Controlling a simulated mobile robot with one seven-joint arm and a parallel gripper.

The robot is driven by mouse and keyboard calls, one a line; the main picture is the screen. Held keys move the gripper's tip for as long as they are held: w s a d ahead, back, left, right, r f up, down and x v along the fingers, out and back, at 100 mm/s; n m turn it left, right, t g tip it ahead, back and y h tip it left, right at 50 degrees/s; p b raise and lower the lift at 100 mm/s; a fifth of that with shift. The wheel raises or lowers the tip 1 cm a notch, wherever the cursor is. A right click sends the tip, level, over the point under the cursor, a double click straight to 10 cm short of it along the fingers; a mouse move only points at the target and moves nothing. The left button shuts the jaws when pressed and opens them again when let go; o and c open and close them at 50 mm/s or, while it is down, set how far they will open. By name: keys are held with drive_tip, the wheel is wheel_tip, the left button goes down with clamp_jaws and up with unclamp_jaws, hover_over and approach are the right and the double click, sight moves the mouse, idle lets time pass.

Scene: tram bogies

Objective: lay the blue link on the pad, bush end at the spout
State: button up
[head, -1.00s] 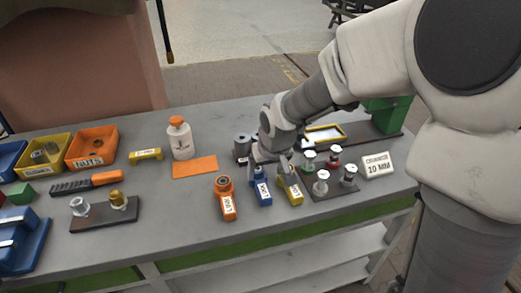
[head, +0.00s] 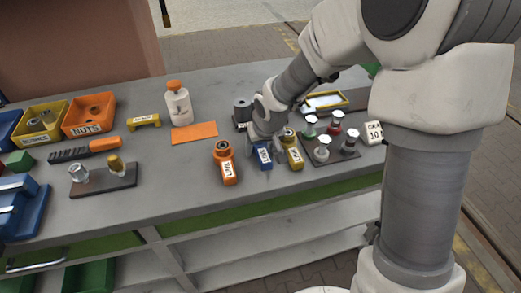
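The blue link (head: 264,157) lies on the grey bench between an orange link (head: 226,163) and a yellow link (head: 292,150); a white label shows on it. My gripper (head: 265,146) is down over its far end, which is hidden, so I cannot see its bush. Whether the fingers touch the link is unclear. The flat orange pad (head: 194,132) lies bare to the left, farther back. A white bottle with an orange top (head: 177,103) stands behind the pad; I cannot make out its spout.
A dark block with several white-topped parts (head: 330,152) stands close on the right. A dark grey cylinder (head: 242,112) is behind my gripper. Orange and yellow bins (head: 90,128), an orange-handled tool (head: 85,150) and a small rack (head: 104,187) are at left. The bench front is clear.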

clamp_jaws()
drive_tip(key=shift+w+r, duration=0.1)
idle(1.1)
